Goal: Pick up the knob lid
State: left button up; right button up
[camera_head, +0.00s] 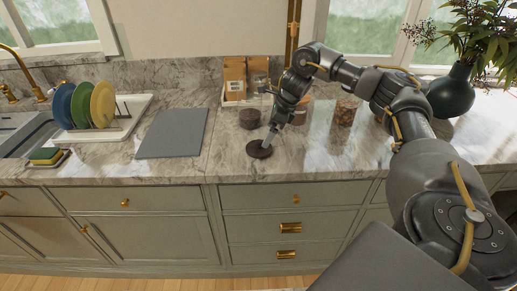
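A dark brown, round, flat lid (254,153) lies on the marble counter near its front edge. My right gripper (267,142) reaches down from the upper right, with its fingertips at the top of the lid. They cover the lid's middle, so its knob is hidden. The fingers are too small to tell whether they are open or shut on the knob. My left gripper is not in view. A dark round pot (249,119) stands just behind the lid.
A grey board (173,133) lies left of the lid. Farther left is a white dish rack (133,116) with several plates. Brown packets (235,76) stand behind the pot. A filled glass jar (344,112) stands to the right, and a dark green vase (451,92) farther right.

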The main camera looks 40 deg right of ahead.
aim_at(261, 141)
jog(key=shift+x, duration=1.2)
jog(key=shift+w+a+p, duration=0.15)
jog(key=shift+p, duration=0.2)
jog(key=x, duration=0.1)
jog(key=p+x, duration=0.1)
jog(key=x, duration=0.3)
jog(key=shift+w+a+r+p, duration=0.15)
jog(key=shift+w+a+p, duration=0.1)
jog(key=shift+p, duration=0.1)
jog(key=c, duration=0.8)
